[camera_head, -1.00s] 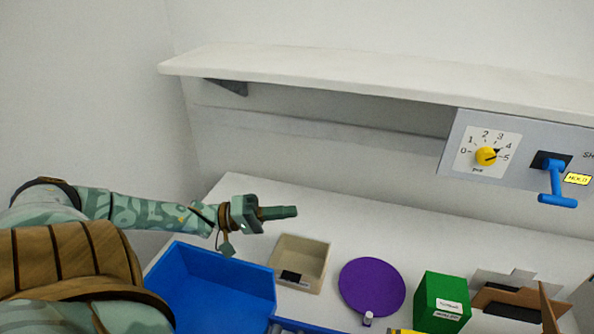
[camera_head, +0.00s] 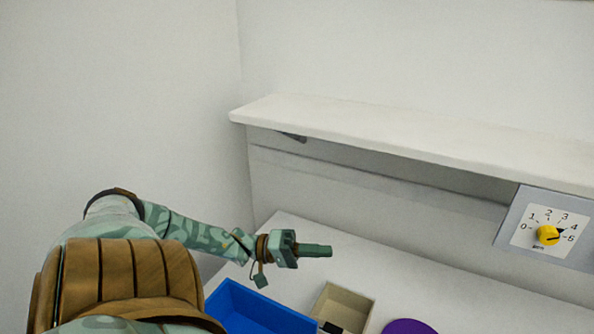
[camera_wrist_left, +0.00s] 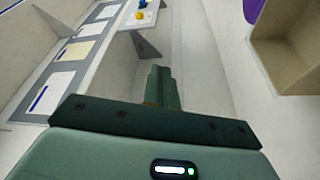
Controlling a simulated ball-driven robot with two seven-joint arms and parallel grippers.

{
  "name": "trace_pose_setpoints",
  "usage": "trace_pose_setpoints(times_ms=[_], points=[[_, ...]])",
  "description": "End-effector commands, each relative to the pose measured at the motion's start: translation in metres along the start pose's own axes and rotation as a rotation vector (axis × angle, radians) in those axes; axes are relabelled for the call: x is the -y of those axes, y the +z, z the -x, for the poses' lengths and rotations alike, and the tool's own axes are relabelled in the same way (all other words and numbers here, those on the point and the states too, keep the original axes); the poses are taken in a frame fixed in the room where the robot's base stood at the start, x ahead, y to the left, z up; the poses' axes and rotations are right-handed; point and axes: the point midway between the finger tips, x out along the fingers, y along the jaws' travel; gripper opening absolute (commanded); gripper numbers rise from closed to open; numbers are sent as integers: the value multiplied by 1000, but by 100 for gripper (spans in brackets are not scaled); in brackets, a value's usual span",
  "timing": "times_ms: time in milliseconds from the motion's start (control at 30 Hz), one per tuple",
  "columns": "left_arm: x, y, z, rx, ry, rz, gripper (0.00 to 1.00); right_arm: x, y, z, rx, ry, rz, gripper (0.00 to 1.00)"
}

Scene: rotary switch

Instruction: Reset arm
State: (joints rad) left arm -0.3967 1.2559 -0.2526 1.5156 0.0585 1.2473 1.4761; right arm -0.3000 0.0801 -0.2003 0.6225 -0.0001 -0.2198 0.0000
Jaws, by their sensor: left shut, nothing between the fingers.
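My left gripper (camera_head: 318,251) is shut and empty, held above the left part of the white table and pointing right in the head view. Its closed fingers (camera_wrist_left: 162,88) also show in the left wrist view. The yellow rotary knob (camera_head: 548,236) sits on a numbered white dial plate on the grey panel at the right, well apart from the gripper. A yellow knob (camera_wrist_left: 140,15) and a blue handle (camera_wrist_left: 143,4) show small at the top of the left wrist view. My right gripper is in neither view.
A blue bin (camera_head: 258,310) and a beige box (camera_head: 345,305) stand on the table (camera_head: 400,262) below the gripper. A purple disc (camera_head: 410,327) is cut off at the bottom edge. A white shelf (camera_head: 400,136) runs along the wall above.

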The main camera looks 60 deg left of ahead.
Motion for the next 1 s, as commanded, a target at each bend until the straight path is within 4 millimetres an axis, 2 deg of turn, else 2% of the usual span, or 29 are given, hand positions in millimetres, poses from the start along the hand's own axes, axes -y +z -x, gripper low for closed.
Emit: trace_pose_setpoints(times_ms=[100, 300, 667, 767, 1000], points=[[14, -5, 28, -1, -5, 0, 0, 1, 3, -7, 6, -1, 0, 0], [22, -11, 54, 0, -1, 0, 0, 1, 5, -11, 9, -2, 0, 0], [20, -13, 60, 0, 2, -1, 0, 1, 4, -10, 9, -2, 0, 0], [8, -17, 59, -1, 7, -5, 0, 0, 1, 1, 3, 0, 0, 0], [-39, -33, 54, -5, 22, -19, 0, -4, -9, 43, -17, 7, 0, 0]])
